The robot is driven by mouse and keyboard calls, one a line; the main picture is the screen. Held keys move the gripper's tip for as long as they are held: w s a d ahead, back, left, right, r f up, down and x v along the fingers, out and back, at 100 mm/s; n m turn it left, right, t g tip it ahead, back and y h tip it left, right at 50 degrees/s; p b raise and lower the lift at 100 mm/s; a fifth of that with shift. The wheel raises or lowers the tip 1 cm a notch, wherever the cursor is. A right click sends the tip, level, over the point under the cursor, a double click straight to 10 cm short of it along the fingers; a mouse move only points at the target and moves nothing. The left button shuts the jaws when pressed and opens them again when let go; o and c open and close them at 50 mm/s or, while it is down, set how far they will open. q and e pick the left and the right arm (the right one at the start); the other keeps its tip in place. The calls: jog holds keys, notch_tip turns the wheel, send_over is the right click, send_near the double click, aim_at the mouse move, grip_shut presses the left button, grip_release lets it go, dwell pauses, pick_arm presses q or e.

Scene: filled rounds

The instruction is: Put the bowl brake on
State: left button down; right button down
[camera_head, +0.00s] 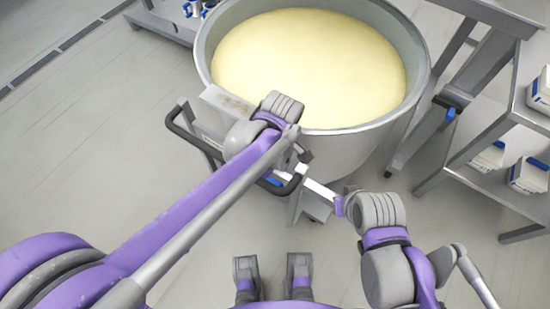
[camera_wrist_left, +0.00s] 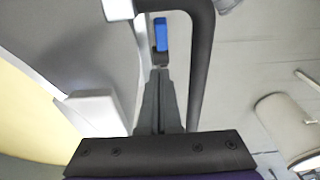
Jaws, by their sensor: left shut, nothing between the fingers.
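The large round steel bowl (camera_head: 330,150) stands in the upper middle of the head view, full of pale yellow dough or batter (camera_head: 308,65). A black tubular handle (camera_head: 190,140) juts from its near side and also shows in the left wrist view (camera_wrist_left: 202,70). A small lever with a blue end (camera_wrist_left: 160,35), which looks like the brake, lies inside the handle loop. A blue part also shows in the head view (camera_head: 273,180). My left gripper (camera_wrist_left: 161,72) is shut and empty, its tips just short of the blue lever; whether they touch is unclear. My right wrist (camera_head: 375,210) is beside the bowl's frame; its fingers are not clear.
A steel rack (camera_head: 500,125) with white and blue containers stands at the right. A steel stand (camera_head: 455,85) is close to the bowl's right side. Another wheeled base (camera_head: 165,20) is at the top left. The floor at the left is clear, with a drain grate (camera_head: 65,45).

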aim_at(274, 181)
pick_arm(q)
notch_tip(274, 181, down, 9)
jog(key=shift+d+f+b, duration=0.1)
jog(key=shift+d+b, duration=0.05)
jog(key=shift+b, duration=0.7)
jog(key=shift+s+d+f, duration=0.15)
jog(key=shift+s+f, duration=0.05)
jog(key=shift+f, duration=0.15)
jog(key=shift+s+d+f, duration=0.25)
jog(key=shift+d+f, duration=0.1)
jog(key=shift+f, duration=0.05)
jog(key=shift+r, duration=0.1)
